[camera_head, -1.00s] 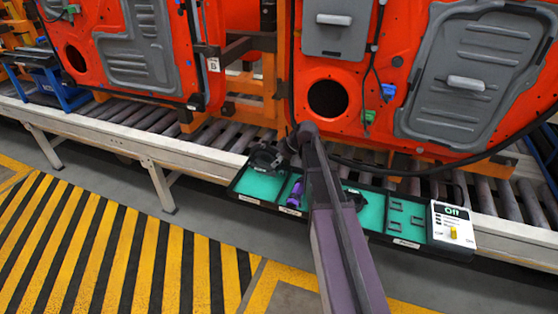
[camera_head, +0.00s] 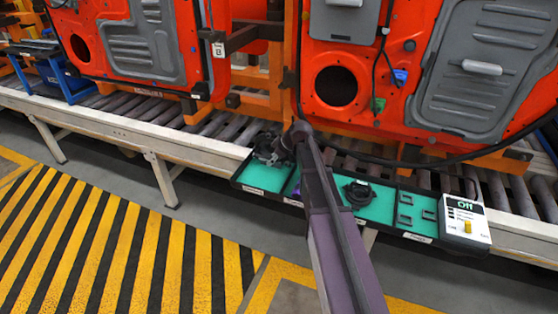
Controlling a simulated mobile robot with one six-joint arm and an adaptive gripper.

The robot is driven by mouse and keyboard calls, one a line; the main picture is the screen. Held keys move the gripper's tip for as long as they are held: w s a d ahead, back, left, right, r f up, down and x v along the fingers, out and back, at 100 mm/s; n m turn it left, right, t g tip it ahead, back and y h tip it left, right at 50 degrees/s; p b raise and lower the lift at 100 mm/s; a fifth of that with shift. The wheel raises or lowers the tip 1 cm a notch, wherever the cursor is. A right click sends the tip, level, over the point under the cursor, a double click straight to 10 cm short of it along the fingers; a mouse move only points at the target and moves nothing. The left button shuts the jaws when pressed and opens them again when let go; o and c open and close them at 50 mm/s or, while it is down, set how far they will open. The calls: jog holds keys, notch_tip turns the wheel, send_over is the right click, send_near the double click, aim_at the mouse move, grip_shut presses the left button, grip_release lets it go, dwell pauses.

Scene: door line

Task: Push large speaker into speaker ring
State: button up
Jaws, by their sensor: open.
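A dark round part, seemingly the large speaker (camera_head: 265,141), is in the left compartment of the green-lined tray (camera_head: 250,180). My gripper (camera_head: 279,154) is open at that compartment, close against or over the dark part; I cannot tell whether they touch, and their dark shapes merge. A round dark opening (camera_head: 335,87) shows in the lower left of the right orange door (camera_head: 372,105); it may be the speaker ring. A smaller black round part (camera_head: 358,193) lies in the middle compartment. My arm hides some of the tray.
Small dark clips (camera_head: 406,209) lie in the right compartment. Cables hang on the right door. Another orange door (camera_head: 120,50) stands left on the roller conveyor (camera_head: 130,106).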

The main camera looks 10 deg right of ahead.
jog(key=shift+b+x, duration=0.4)
jog(key=shift+x, duration=0.4)
grip_shut()
jog(key=shift+w+r, duration=0.1)
jog(key=shift+r, duration=0.1)
jog(key=shift+r+p, duration=2.05)
jog(key=shift+p, duration=0.25)
jog(key=shift+a, duration=0.1)
jog(key=s+a, duration=0.4)
jog(key=s, duration=0.1)
jog(key=shift+s+f+b, duration=0.3)
jog(key=shift+b, duration=0.05)
dwell(1.5)
